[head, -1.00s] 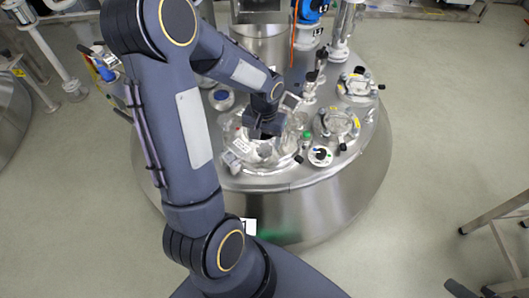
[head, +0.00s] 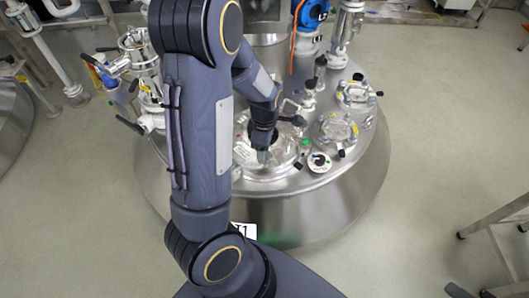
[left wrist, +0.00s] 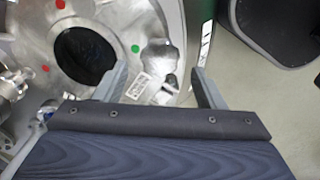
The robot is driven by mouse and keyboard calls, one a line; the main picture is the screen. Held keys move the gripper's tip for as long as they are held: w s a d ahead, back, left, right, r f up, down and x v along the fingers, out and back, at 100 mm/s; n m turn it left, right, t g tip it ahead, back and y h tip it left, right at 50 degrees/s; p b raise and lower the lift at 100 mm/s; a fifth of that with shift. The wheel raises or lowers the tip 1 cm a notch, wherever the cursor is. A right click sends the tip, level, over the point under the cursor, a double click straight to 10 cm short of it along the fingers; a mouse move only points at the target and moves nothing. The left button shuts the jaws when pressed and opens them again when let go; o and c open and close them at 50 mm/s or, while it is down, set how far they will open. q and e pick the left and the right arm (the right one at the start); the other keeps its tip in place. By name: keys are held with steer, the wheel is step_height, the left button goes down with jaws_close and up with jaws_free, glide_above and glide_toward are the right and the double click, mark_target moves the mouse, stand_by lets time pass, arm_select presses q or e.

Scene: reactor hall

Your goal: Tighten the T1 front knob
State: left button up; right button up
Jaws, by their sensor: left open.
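The T1 vessel (head: 345,200) is a large round steel tank, with part of a white T1 label (head: 245,230) low at its front. On its top is a round metal lid (head: 280,165), which also shows in the left wrist view (left wrist: 40,45) with a dark round window and red and green dots. My left gripper (head: 263,154) points down over the lid's front; its open fingers (left wrist: 162,88) straddle a small label plate and metal fitting (left wrist: 165,88) at the lid's edge. I cannot tell whether this fitting is the front knob. My right gripper is out of view.
Pipes and valves (head: 140,85) stand at the left. A metal frame (head: 497,235) stands at the right; the floor between is clear.

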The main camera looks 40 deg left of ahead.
arm_select(q)
steer(key=n+p, duration=0.1)
steer(key=n, duration=0.2)
steer(key=shift+r+p, duration=0.3)
steer(key=shift+p, duration=0.1)
step_height(320, 180, down, 7)
steer(key=b, duration=0.4)
steer(key=shift+r+b, duration=0.15)
steer(key=shift+b, duration=0.15)
